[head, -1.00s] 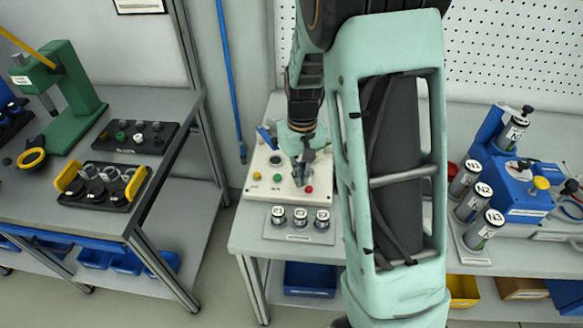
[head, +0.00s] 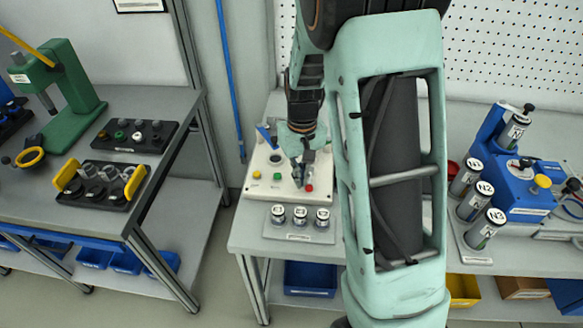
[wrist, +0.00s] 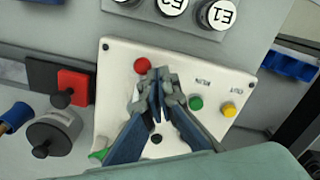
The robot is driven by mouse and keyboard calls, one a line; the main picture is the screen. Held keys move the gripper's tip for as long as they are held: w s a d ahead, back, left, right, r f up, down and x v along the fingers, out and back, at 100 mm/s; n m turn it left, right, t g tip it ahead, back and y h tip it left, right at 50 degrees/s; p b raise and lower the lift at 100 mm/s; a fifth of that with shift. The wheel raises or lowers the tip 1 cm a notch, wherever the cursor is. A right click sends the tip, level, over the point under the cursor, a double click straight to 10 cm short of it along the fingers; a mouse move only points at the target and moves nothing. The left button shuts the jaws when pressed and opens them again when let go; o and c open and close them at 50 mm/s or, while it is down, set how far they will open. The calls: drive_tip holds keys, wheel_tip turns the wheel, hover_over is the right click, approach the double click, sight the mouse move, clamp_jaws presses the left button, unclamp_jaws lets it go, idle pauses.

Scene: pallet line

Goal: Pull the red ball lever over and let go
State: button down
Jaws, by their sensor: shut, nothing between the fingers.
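A small red ball (head: 309,188) shows near the right front of the white panel (head: 262,203) on the bench. It also shows in the wrist view (wrist: 141,65), at the panel's upper left there. I cannot make out a lever stem under it. My gripper (head: 299,182) points down over the panel, just left of the red ball in the head view. In the wrist view my gripper (wrist: 157,92) is shut and empty, its tips close beside the ball. I cannot tell whether they touch it. The fingers hide part of the panel.
The panel also has a green button (wrist: 196,103) and a yellow button (wrist: 229,109). Labelled jars (head: 300,216) stand in front of it. A red block with a black knob (wrist: 73,87) and a grey cylinder (wrist: 52,135) stand beside the panel.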

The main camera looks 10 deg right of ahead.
drive_tip(key=shift+f+b, duration=0.9)
drive_tip(key=shift+f, duration=0.4)
